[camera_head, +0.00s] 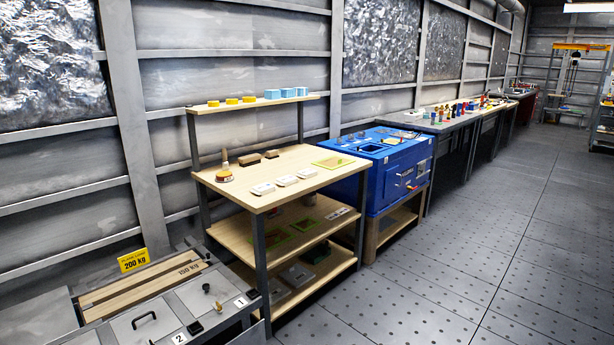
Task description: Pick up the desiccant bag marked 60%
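Three small white packets lie in a row near the front edge of the wooden workbench top (310,156). They are a left packet (263,188), a middle packet (286,180) and a right packet (307,173). They look like the desiccant bags, but they are too small for me to read any 60% marking. They lie flat and a little apart from one another. My gripper is not in view.
A wooden-handled tool on a round base (224,172), two brown blocks (250,159) and a green-yellow frame (333,162) share the top. Yellow discs (232,101) and blue discs (272,94) stand on the upper shelf. A blue machine (385,165) stands to the right. Floor in front is clear.

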